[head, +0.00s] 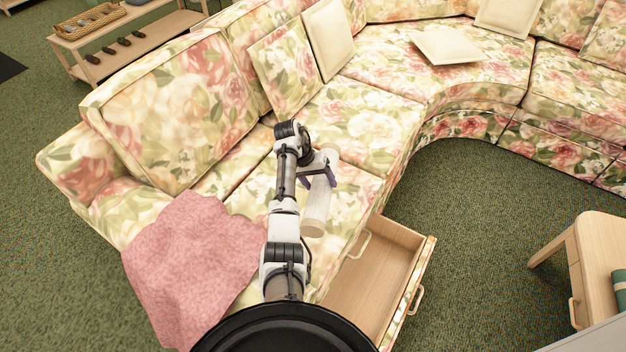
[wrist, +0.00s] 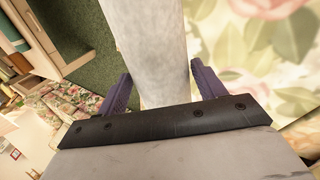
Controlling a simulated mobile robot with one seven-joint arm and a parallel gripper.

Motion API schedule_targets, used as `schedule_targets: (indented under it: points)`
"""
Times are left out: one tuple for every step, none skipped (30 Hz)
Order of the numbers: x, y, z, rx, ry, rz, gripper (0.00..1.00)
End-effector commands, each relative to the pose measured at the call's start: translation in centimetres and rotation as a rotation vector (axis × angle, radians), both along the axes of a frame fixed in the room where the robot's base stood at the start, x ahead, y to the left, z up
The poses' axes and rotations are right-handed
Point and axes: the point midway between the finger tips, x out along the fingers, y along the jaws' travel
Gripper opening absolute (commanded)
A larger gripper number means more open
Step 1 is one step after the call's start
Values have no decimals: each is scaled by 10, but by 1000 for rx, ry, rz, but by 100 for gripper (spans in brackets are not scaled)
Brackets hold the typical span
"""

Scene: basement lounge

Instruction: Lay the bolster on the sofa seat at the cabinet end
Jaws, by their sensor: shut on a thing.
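The bolster (head: 317,207) is a pale cream cylinder. My gripper (head: 320,172) is shut on it above the floral sofa seat (head: 352,120). The bolster points towards the front of the picture, over the seat's front part near the open drawer. In the wrist view the bolster (wrist: 150,45) runs between the two purple fingers of my gripper (wrist: 160,82). I cannot tell whether the bolster touches the seat. I cannot make out for sure which piece is the cabinet.
A drawer (head: 362,285) stands open under the sofa front. A pink throw (head: 190,265) drapes over the near seat end. Cushions (head: 328,38) lean on the backrest; another (head: 446,46) lies on the corner seat. A wooden table (head: 590,262) stands right; a shelf (head: 130,40) stands behind.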

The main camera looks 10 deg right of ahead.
Motion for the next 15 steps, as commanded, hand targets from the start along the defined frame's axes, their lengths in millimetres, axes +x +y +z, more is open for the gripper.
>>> schedule_targets:
  points:
    - [0,0,-3,0,-1,0,39]
    - [0,0,-4,0,-1,0,39]
    - [0,0,-7,0,-1,0,39]
    - [0,0,-10,0,-1,0,39]
    - [0,0,-12,0,-1,0,39]
    - [0,0,-16,0,-1,0,39]
    - [0,0,-20,0,-1,0,39]
    - [0,0,-23,0,-1,0,39]
    - [0,0,-29,0,-1,0,39]
    - [0,0,-33,0,-1,0,39]
    - [0,0,-37,0,-1,0,39]
    - [0,0,-43,0,-1,0,39]
    - [0,0,-47,0,0,1,39]
    - [0,0,-51,0,0,1,39]
    - [0,0,-57,0,0,1,39]
